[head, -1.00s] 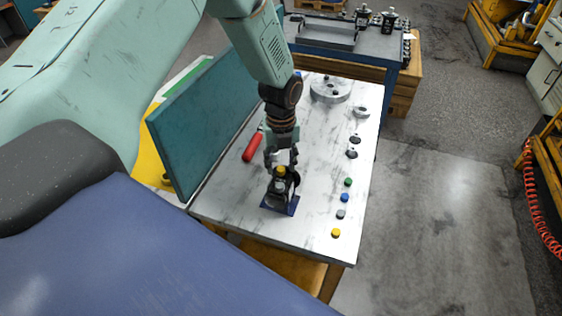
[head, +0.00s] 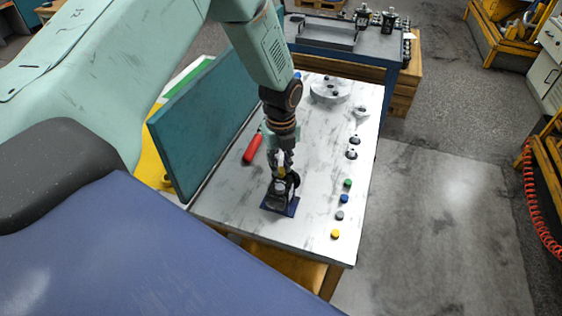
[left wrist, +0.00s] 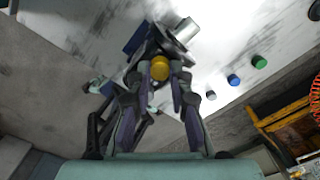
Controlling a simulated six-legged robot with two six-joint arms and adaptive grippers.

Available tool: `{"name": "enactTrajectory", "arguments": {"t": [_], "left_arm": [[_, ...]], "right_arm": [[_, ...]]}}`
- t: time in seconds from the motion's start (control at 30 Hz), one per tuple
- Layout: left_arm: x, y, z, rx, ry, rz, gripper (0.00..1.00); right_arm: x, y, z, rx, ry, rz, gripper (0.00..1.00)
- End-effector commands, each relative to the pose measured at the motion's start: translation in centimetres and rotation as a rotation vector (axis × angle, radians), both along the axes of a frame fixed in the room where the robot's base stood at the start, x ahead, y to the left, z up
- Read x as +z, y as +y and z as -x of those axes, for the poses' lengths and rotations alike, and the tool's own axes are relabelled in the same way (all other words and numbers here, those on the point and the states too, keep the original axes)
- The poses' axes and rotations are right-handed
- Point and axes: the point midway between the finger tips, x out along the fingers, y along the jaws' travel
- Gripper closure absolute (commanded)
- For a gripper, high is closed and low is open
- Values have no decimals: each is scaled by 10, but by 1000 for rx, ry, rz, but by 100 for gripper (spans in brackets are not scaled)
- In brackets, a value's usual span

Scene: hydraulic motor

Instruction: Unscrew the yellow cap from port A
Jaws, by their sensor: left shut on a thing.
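The dark hydraulic motor (head: 279,193) stands on a small blue base plate (head: 292,208) on the light workbench. The yellow cap (head: 281,172) sits at the top of the motor, and it also shows in the left wrist view (left wrist: 160,69). My left gripper (head: 281,164) points down from above, with its fingers shut on the yellow cap. The fingers partly hide the cap in the head view. In the left wrist view one finger is on each side of the cap. I cannot read a port letter. My right gripper is not in view.
Loose green (head: 347,183), blue (head: 344,198), grey (head: 339,215) and yellow (head: 335,234) caps lie along the bench's right side. A red-handled tool (head: 252,148) lies left of the motor, near a teal panel (head: 205,125). A round grey flange (head: 329,91) is at the back.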

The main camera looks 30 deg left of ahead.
Motion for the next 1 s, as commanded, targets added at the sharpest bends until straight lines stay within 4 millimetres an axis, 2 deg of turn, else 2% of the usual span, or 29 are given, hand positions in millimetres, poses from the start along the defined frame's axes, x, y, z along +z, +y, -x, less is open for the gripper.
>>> {"name": "enactTrajectory", "arguments": {"t": [0.13,0.17,0.27,1.0], "left_arm": [[0,0,-1,-2,-1,0,100],[0,0,-1,-2,-1,0,77],[0,0,-1,-3,-1,0,69],[0,0,-1,-4,-2,0,68]], "right_arm": [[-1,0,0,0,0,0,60],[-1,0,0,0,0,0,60],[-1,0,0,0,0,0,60],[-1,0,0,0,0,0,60]]}}
